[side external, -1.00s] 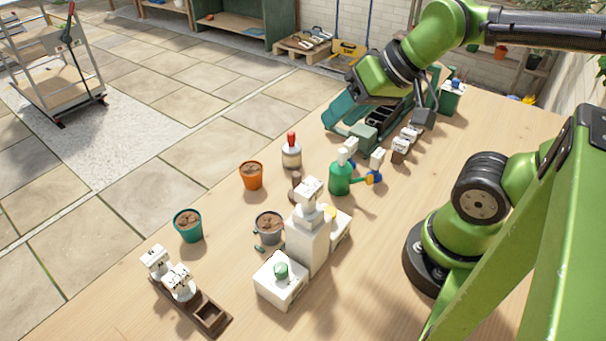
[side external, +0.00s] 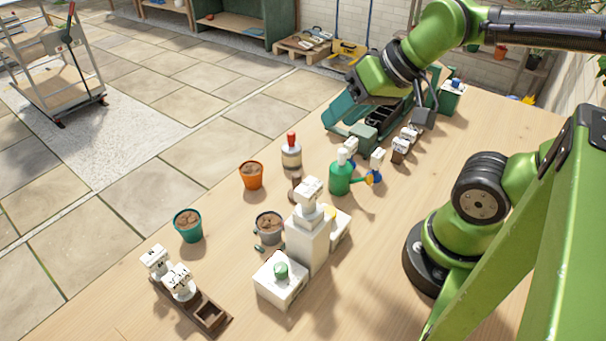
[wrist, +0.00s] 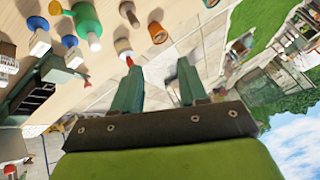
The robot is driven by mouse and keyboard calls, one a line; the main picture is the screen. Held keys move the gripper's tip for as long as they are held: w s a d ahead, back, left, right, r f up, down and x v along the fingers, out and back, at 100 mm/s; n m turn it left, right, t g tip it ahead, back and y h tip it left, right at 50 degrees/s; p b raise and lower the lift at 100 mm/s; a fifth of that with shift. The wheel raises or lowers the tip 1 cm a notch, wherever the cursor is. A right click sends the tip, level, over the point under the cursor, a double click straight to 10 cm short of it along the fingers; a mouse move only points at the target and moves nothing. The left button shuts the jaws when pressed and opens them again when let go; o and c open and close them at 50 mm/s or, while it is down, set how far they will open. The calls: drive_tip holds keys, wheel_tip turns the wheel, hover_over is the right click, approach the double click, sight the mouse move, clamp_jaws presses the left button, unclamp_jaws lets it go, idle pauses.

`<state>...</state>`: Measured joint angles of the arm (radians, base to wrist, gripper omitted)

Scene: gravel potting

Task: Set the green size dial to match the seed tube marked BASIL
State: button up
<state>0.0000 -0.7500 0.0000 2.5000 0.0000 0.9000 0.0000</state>
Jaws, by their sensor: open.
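The green dial (side external: 281,269) sits on top of a white box (side external: 280,288) at the front of a white dispenser (side external: 308,240). I cannot read its setting. A dark wooden rack (side external: 209,317) at the lower left holds white-labelled tubes (side external: 181,281); one socket is empty. Their lettering is too small to read, so I cannot tell which is BASIL. My gripper is open and empty, its two teal fingers (wrist: 156,65) spread apart in the wrist view. In the side view it is at the back of the table, far from the dial.
Pots of soil, teal (side external: 188,226), orange (side external: 252,176) and grey (side external: 269,226), stand left of the dispenser. A red-topped bottle (side external: 291,153) and a green watering can (side external: 340,178) stand behind it. A green compartment box (side external: 364,136) is near my gripper.

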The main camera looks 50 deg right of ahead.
idle(0.3)
drive_tip(key=shift+o, duration=0.9)
drive_tip(key=shift+a, duration=0.1)
drive_tip(key=a+n+g, duration=0.1)
drive_tip(key=a+n, duration=0.2)
drive_tip(key=n, duration=0.3)
drive_tip(key=s+a+f+n+g+h, duration=0.1)
drive_tip(key=a+n, duration=0.3)
drive_tip(key=n, duration=0.2)
drive_tip(key=a+f+n+g, duration=0.1)
drive_tip(key=a+n, duration=0.3)
drive_tip(key=n, duration=0.1)
drive_tip(key=shift+s+n+g+h, duration=0.3)
drive_tip(key=shift+s+n, duration=0.05)
drive_tip(key=shift+n, duration=0.05)
drive_tip(key=s+a+n+h, duration=0.1)
drive_tip(key=s+a+n, duration=0.1)
drive_tip(key=a+n, duration=0.45)
drive_tip(key=n+h, duration=0.1)
drive_tip(key=n, duration=0.9)
approach(281, 267)
drive_tip(key=x, duration=0.8)
drive_tip(key=shift+w+f, duration=0.1)
drive_tip(key=shift+f, duration=0.25)
